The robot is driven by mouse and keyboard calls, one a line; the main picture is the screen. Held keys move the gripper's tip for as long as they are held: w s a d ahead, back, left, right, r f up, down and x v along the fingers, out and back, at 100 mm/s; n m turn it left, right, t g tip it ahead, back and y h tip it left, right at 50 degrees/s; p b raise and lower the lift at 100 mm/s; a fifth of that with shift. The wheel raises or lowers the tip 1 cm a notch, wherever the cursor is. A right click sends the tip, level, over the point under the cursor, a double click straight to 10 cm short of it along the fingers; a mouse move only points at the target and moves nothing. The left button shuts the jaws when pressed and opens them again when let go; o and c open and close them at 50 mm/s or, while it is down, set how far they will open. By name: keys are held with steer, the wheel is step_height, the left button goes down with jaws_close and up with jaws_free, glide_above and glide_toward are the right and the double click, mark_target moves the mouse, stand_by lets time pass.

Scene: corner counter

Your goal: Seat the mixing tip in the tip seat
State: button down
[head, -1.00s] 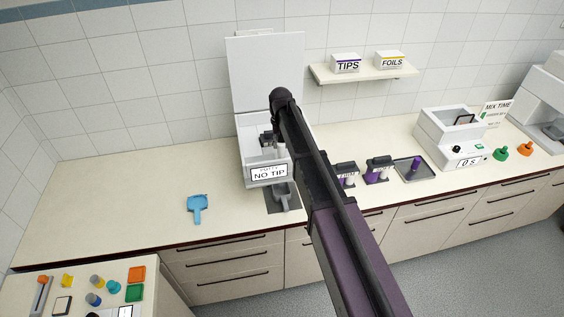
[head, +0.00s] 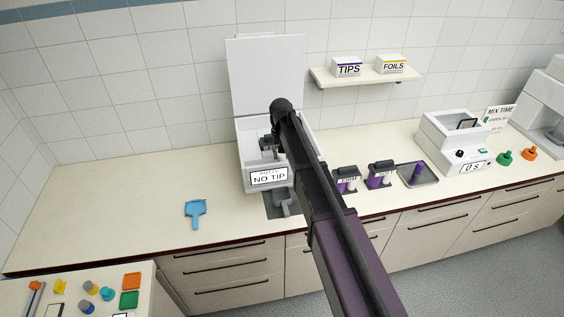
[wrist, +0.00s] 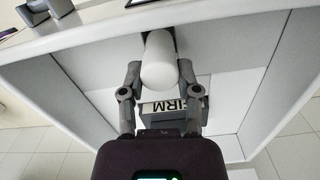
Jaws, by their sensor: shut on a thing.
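The white putty machine (head: 240,160) stands against the wall with its lid up and its front display (head: 269,176) reading "NO TIP". My gripper (head: 270,145) is inside its open top. In the wrist view my gripper (wrist: 160,72) is shut on a white cylinder (wrist: 158,62). A grey part labelled "FIRM" (wrist: 172,107) is close behind it; I cannot tell whether the two are joined. A purple piece (head: 418,170), possibly the mixing tip, stands on a grey tray (head: 428,183). I cannot make out the tip seat; my arm covers part of the machine.
A grey part (head: 282,207) sits below the machine's front. Two holders with purple and white cylinders (head: 345,180) (head: 380,173) stand right of my arm. A blue scoop (head: 195,209) lies left. A shelf (head: 365,76) is above. The counter at left is mostly clear.

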mark_target(281, 160)
steer(key=shift+f+b, duration=1.4)
steer(key=shift+f, duration=0.2)
steer(key=shift+f, duration=0.1)
steer(key=shift+c, duration=1.6)
jaws_free()
steer(key=r+p, duration=1.2)
steer(key=shift+w+r, duration=0.15)
steer(key=shift+w, duration=0.05)
